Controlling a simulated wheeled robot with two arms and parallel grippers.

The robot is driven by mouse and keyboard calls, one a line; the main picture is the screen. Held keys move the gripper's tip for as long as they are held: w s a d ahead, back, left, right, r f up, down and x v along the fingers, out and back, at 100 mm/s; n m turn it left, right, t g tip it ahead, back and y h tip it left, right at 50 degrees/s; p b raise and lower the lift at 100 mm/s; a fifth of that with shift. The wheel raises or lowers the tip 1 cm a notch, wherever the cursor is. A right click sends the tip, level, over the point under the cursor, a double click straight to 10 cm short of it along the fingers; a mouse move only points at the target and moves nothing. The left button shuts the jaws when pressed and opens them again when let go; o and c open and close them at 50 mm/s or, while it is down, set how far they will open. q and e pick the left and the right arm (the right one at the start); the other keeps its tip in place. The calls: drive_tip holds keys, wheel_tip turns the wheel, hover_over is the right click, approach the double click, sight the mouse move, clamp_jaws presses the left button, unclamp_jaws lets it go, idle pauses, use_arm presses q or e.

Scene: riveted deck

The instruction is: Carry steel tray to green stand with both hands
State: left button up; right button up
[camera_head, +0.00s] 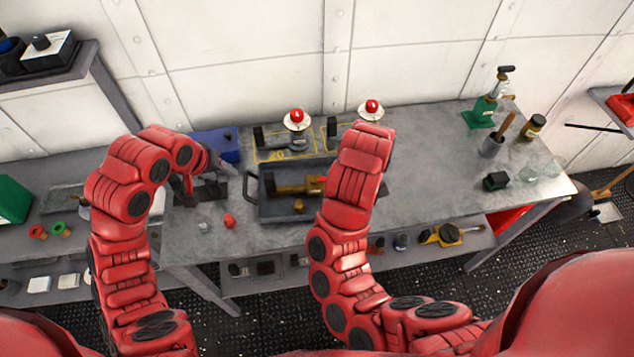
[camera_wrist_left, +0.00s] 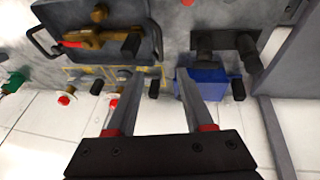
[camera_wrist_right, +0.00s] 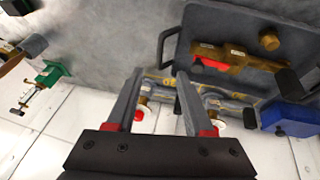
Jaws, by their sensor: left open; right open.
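The steel tray (camera_head: 282,216) is dark grey with a loop handle at each end and lies on the metal workbench. It holds a brass-coloured tool with a red part and a small brass piece. My left gripper (camera_wrist_left: 157,78) is open and empty, with one tray handle (camera_wrist_left: 158,42) beyond its fingertips. My right gripper (camera_wrist_right: 158,75) is open and empty, with the other handle (camera_wrist_right: 164,46) beyond its fingertips; my forearm hides it in the head view. A green-based post (camera_head: 479,113) stands at the bench's back right; I cannot tell whether it is the green stand.
Behind the tray are red-topped valves (camera_head: 297,117) on yellow-marked plates and a blue box (camera_head: 216,145). A small red piece (camera_head: 229,221) lies at the front left. A cup with a handle (camera_head: 491,146) and a dark block (camera_head: 496,181) are at right. A green object (camera_head: 14,199) is far left.

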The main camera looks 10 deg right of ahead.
use_arm(q)
drive_tip(key=shift+s+a, duration=0.1)
drive_tip(key=shift+a, duration=0.05)
use_arm(e)
drive_tip(key=shift+s+a, duration=0.1)
drive_tip(key=shift+a, duration=0.05)
use_arm(q)
approach(245, 183)
drive_tip(key=f, duration=0.1)
drive_tip(key=x, duration=0.9)
drive_tip(key=shift+w+f, duration=0.3)
use_arm(e)
drive_tip(key=x, duration=1.7)
drive_tip(key=shift+w+f, duration=0.1)
drive_tip(key=shift+w, duration=0.15)
use_arm(q)
drive_tip(key=shift+c, duration=0.2)
use_arm(e)
drive_tip(key=shift+c, duration=0.2)
use_arm(q)
clamp_jaws()
use_arm(e)
clamp_jaws()
